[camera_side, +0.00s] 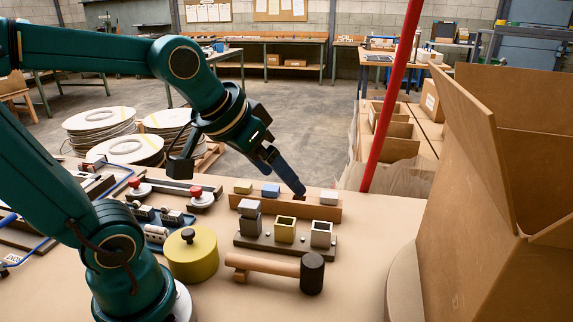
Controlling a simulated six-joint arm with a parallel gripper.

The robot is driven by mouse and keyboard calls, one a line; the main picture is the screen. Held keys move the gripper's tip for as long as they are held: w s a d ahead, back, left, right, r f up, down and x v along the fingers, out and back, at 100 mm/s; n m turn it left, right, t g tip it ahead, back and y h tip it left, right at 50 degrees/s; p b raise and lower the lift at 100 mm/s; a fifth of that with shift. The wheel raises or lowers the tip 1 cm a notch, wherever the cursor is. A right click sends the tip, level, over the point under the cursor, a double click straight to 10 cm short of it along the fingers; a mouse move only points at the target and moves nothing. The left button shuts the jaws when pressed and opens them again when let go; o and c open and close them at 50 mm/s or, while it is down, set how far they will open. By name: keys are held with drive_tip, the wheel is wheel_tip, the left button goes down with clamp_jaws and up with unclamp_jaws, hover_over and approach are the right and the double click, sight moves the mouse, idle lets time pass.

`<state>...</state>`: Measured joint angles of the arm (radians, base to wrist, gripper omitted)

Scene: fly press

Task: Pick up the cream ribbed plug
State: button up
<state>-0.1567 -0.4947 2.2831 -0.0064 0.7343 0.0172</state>
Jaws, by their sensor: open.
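A pale, cream-white plug (329,197) stands at the right end of a low brown wooden rack (262,207). Its ribs are too small to make out. My gripper (299,189) points down at the rack, its fingertips just left of the pale plug and apart from it in this view. The fingers overlap in this side view; they are open. A blue plug (270,190) and a dull yellow plug (243,187) sit further left on the rack. What lies right behind the fingertips is partly hidden.
In front of the rack, a dark base (268,245) carries square sockets. A slanted red post (393,92) rises behind the rack, and a large open cardboard box (480,215) stands at right.

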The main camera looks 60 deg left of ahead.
drive_tip(key=w+a+f+n+y, duration=0.1)
drive_tip(key=w+a+n, duration=0.1)
drive_tip(key=w+a, duration=0.35)
drive_tip(key=n+g+y, duration=0.1)
drive_tip(key=n+g, duration=0.3)
drive_tip(key=n, duration=0.1)
hover_over(245, 182)
drive_tip(key=s+d, duration=0.2)
drive_tip(key=f, duration=0.8)
drive_tip(key=shift+w+f, duration=0.2)
drive_tip(key=shift+f, duration=0.05)
drive_tip(key=shift+s+a+f, duration=0.15)
drive_tip(key=shift+a+f, duration=0.1)
drive_tip(key=shift+x, duration=2.4)
